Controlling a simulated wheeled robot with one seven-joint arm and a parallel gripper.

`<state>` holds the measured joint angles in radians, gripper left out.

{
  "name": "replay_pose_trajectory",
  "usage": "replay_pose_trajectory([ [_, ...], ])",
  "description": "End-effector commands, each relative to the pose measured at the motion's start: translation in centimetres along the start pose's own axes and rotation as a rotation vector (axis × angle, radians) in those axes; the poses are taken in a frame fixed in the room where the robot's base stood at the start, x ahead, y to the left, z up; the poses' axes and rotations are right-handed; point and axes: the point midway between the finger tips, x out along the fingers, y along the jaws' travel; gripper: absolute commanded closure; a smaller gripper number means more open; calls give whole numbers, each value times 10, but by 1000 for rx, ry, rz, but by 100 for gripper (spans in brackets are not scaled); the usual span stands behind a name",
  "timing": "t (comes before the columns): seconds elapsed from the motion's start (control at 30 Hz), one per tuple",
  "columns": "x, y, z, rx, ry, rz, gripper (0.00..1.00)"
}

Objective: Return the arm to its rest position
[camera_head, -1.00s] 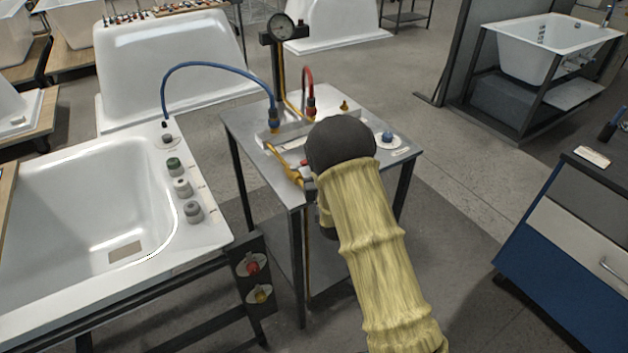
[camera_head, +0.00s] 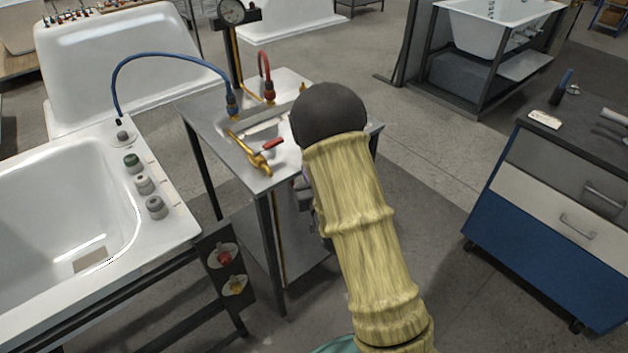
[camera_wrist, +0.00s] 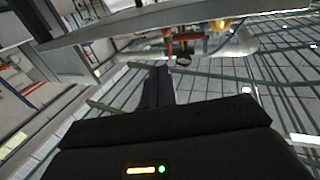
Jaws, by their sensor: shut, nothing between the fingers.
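My arm in its yellow ribbed sleeve rises from the bottom of the head view to a dark rounded joint in front of the steel table's right side. My gripper is mostly hidden behind the arm in the head view; only grey parts show beside the sleeve, off the table's front edge. In the wrist view my gripper (camera_wrist: 158,88) shows as dark fingers close together, shut and holding nothing. The wrist camera looks past them at a tilted room, with ceiling beams and a grey table edge.
The steel table (camera_head: 205,117) carries a brass valve with a red handle (camera_head: 262,150), a blue hose (camera_head: 165,58) and a gauge (camera_head: 231,12). A white bathtub (camera_head: 60,200) stands left. A blue drawer cabinet (camera_head: 530,250) stands right. Floor between table and cabinet is clear.

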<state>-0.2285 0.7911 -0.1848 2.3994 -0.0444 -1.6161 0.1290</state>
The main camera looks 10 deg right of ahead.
Motion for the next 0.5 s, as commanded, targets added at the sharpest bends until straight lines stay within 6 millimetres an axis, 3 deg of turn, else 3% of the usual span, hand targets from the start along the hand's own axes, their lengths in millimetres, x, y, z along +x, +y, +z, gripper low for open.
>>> replay_pose_trajectory([
  [0.2,-22,10,1,0,-1,3,100],
  [0.5,-23,9,0,0,-1,-1,100],
])
